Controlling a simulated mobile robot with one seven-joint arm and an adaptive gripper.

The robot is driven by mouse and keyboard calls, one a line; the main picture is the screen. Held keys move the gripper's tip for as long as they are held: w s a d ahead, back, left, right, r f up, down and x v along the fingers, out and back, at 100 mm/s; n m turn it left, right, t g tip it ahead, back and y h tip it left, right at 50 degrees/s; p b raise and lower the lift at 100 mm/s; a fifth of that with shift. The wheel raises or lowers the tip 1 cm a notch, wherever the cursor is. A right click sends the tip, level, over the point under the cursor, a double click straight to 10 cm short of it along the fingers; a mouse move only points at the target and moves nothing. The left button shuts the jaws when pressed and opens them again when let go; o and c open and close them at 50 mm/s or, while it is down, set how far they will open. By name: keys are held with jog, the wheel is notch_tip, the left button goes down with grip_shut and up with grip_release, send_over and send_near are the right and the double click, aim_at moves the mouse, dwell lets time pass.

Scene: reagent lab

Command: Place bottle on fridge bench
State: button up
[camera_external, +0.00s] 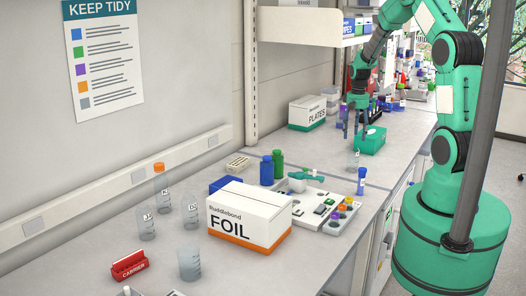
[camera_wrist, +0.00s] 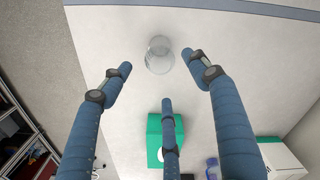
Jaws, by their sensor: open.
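A small clear vessel (camera_external: 353,158), perhaps the bottle, stands upright on the bench below my gripper (camera_external: 356,122). In the wrist view the clear vessel (camera_wrist: 158,62) lies just beyond the fingertips, between the left and right fingers. My gripper (camera_wrist: 160,82) is open and empty, with three blue fingers spread, and it appears apart from the vessel. Other bottles stand on the near bench: a clear one with an orange cap (camera_external: 161,180), a blue one (camera_external: 266,171) and a green one (camera_external: 278,164). I cannot tell which surface is the fridge bench.
A green tissue box (camera_external: 371,141) stands close beside the vessel. A plates box (camera_external: 307,113) is behind, to the left. A blue-capped tube (camera_external: 361,183) stands near the bench's front edge. The foil box (camera_external: 248,220) and a tray of parts (camera_external: 322,205) crowd the near bench.

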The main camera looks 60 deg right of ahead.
jog(key=a+r+n+t+h, duration=0.15)
jog(key=a+r+n, duration=0.25)
jog(key=a+r, duration=2.05)
jog(key=s+a+r+n+t, duration=0.2)
jog(key=s+a+r, duration=0.2)
jog(key=s+a, duration=0.5)
jog(key=s+a+r+n+t+y, duration=0.1)
jog(key=s+a+r+n+t, duration=0.1)
jog(key=s+a, duration=0.7)
jog(key=a+r+n, duration=0.1)
jog(key=a, duration=0.2)
jog(key=shift+s+a+r, duration=0.25)
jog(key=shift+s+r, duration=0.1)
jog(key=shift+r, duration=0.05)
jog(key=shift+f+y, duration=0.1)
jog(key=shift+y, duration=0.15)
notch_tip(320, 180, down, 11)
jog(key=b, duration=1.1)
jog(key=shift+f+b, duration=0.2)
jog(key=shift+b, duration=0.15)
